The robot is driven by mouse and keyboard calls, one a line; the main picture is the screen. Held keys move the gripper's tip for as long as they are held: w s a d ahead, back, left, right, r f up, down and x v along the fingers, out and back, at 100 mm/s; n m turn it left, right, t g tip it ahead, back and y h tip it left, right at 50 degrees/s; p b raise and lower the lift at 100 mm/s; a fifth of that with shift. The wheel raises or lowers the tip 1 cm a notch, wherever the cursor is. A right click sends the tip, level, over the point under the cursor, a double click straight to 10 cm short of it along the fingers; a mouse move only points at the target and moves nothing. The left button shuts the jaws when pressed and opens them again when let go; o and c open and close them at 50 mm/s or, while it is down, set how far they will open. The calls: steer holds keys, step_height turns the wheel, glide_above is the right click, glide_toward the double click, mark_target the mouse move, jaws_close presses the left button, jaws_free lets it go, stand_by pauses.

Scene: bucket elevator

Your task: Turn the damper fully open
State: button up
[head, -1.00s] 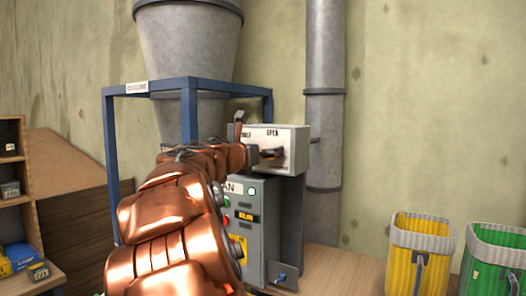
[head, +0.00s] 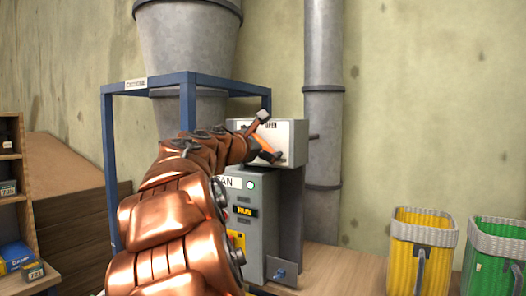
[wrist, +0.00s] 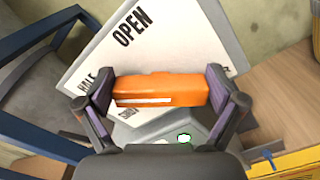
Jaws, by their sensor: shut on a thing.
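The damper's orange handle (wrist: 160,90) lies across the white plate (wrist: 165,40) in the wrist view. My gripper (wrist: 160,93) is shut on it, one finger at each end. In the head view the handle (head: 266,154) slants from upper left down to the right on the plate (head: 291,140). My wrist and gripper hide the plate's left part there.
The grey control box (head: 262,225) with a lit button is below the plate. A blue frame (head: 108,160) holds the hopper (head: 187,40) at the left. A grey pipe (head: 323,120) rises behind. Yellow (head: 420,250) and green (head: 495,255) bins stand at the right.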

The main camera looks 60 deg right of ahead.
steer(key=m+b, duration=0.1)
steer(key=m, duration=0.1)
steer(key=m+b, duration=0.1)
steer(key=b, duration=0.1)
steer(key=shift+s+f+m, duration=0.15)
steer(key=shift+f+m, duration=0.2)
steer(key=shift+m, duration=0.05)
steer(key=m+b, duration=0.3)
steer(key=shift+f, duration=0.2)
steer(key=m+b, duration=0.2)
steer(key=shift+s+m, duration=0.1)
steer(key=shift+m, duration=0.3)
steer(key=shift+m+b, duration=0.3)
steer(key=o, duration=0.8)
steer(key=shift+r, duration=0.1)
